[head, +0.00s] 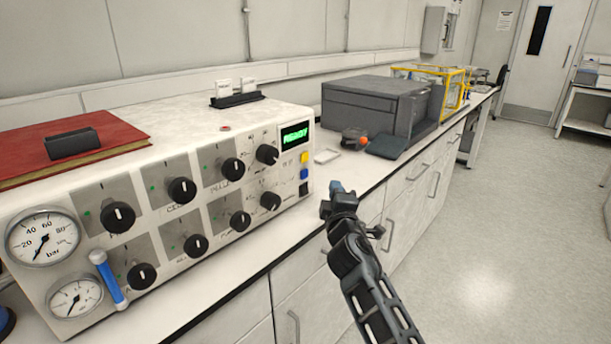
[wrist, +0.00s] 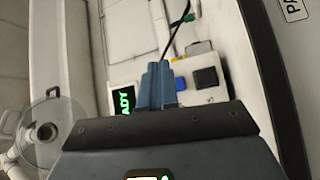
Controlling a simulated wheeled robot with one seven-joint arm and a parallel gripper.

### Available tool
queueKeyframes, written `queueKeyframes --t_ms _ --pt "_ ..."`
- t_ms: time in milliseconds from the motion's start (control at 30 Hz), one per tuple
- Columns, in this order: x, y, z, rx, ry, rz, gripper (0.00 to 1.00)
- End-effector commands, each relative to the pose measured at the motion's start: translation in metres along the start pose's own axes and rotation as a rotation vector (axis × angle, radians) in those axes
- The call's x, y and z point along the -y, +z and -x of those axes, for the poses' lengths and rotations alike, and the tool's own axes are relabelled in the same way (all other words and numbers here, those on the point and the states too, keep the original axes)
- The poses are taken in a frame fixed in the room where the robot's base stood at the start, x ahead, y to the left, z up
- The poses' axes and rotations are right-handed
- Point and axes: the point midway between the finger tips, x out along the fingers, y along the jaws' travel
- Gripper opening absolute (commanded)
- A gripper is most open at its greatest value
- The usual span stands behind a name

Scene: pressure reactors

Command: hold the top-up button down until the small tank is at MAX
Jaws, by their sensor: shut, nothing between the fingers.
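The white reactor control box (head: 205,120) stands on the bench at the left. Its right end has a green-lit display (head: 295,136) reading READY, above a yellow button (head: 304,157), a blue button (head: 304,173) and a black button (head: 303,189). I cannot read which is the top-up button. A blue-filled tube (head: 109,279) on the box's front left may be the small tank; no MAX mark is readable. My gripper (head: 337,187) is shut and empty, apart from the buttons in the head view. In the wrist view its fingertips (wrist: 157,72) overlap the panel beside the black button (wrist: 207,78).
A red book (head: 65,150) and a black holder (head: 238,99) lie on the box. A dark grey device (head: 365,105), a small tool with an orange part (head: 355,138) and a yellow frame (head: 452,88) stand farther along the bench. The floor at right is clear.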

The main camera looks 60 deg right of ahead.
Motion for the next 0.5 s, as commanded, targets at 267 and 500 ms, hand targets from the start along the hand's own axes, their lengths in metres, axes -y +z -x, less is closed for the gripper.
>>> queueKeyframes --t_ms 267,500 --pt "-0.003 0.009 0.010 0.000 0.025 0.564 0.00" --pt "-0.005 0.015 0.015 0.006 0.043 0.949 0.00"
